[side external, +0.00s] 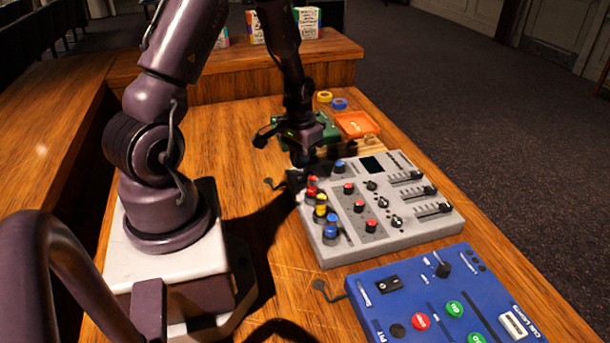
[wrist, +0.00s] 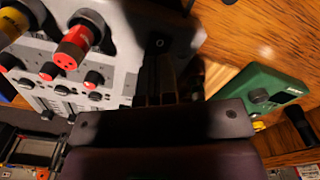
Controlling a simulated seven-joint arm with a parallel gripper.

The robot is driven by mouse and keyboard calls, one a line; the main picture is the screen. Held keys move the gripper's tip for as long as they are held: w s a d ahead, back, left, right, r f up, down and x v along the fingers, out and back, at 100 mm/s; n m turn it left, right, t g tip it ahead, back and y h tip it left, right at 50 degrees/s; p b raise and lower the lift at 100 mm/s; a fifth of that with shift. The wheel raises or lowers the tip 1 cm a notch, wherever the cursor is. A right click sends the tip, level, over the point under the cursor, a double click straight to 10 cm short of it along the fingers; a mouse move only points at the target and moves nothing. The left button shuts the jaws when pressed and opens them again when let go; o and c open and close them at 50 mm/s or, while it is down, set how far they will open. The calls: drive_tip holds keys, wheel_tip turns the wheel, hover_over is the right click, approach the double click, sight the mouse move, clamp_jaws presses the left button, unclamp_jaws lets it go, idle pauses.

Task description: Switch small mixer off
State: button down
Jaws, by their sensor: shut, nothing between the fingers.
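The grey mixer (side external: 330,254), with coloured knobs, a small dark screen and several faders, lies on the wooden desk right of my arm's base. It also shows in the wrist view (wrist: 122,58), with yellow and red knobs at upper left. My gripper (side external: 299,160) is shut and empty, pointing down at the mixer's far left corner. In the wrist view my dark fingers (wrist: 163,78) are over that shaded corner, beside a dark part with a small pale ring mark. The fingers and shadow hide most of this part. I cannot tell whether they touch it, or its switch position.
A blue cue-light panel (side external: 385,318) lies nearer the camera. A green box (side external: 325,127) stands behind my gripper, also in the wrist view (wrist: 262,92). An orange tray (side external: 357,124) and yellow and blue tape rolls (side external: 340,103) lie farther back.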

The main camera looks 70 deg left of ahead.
sight(300, 178)
drive_tip(key=shift+r, duration=1.9)
drive_tip(key=shift+s+d+f+g+h, duration=0.1)
drive_tip(key=shift+s+d+g+h, duration=0.2)
drive_tip(key=shift+s+d, duration=0.35)
drive_tip(key=s+d+r+m+t, duration=0.2)
drive_tip(key=d+r+m+t, duration=0.1)
drive_tip(key=d+r, duration=0.6)
drive_tip(key=s+d+r+m+t, duration=0.3)
drive_tip(key=d+r, duration=0.7)
drive_tip(key=r, duration=0.4)
drive_tip(key=shift+s+d+r, duration=0.25)
drive_tip(key=shift+s+r, duration=0.1)
drive_tip(key=shift+r, duration=0.05)
